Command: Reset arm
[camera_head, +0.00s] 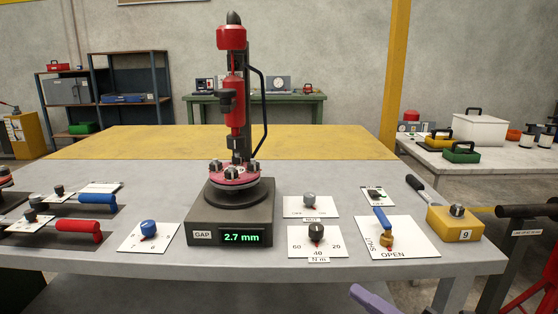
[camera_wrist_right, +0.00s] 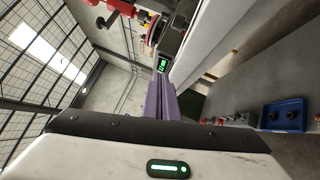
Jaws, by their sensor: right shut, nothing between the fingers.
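My right gripper (camera_head: 358,291) shows as a purple finger at the bottom edge of the head view, in front of the table's front edge and right of centre. In the right wrist view the two purple fingers (camera_wrist_right: 160,88) lie together, shut and empty. They touch nothing that I can see. My left gripper is in neither view. The flanged spool (camera_head: 235,174), with a red top plate, sits on a dark base (camera_head: 230,222) whose display reads 2.7 mm. A red press head (camera_head: 232,100) stands over it.
The grey table (camera_head: 170,262) carries a blue-handled valve (camera_head: 383,220) on an OPEN/SHUT plate, a yellow box (camera_head: 455,222) marked 9, knob plates, and blue (camera_head: 97,199) and red (camera_head: 78,226) levers. A white side table (camera_head: 480,163) stands at right. Space before the front edge looks clear.

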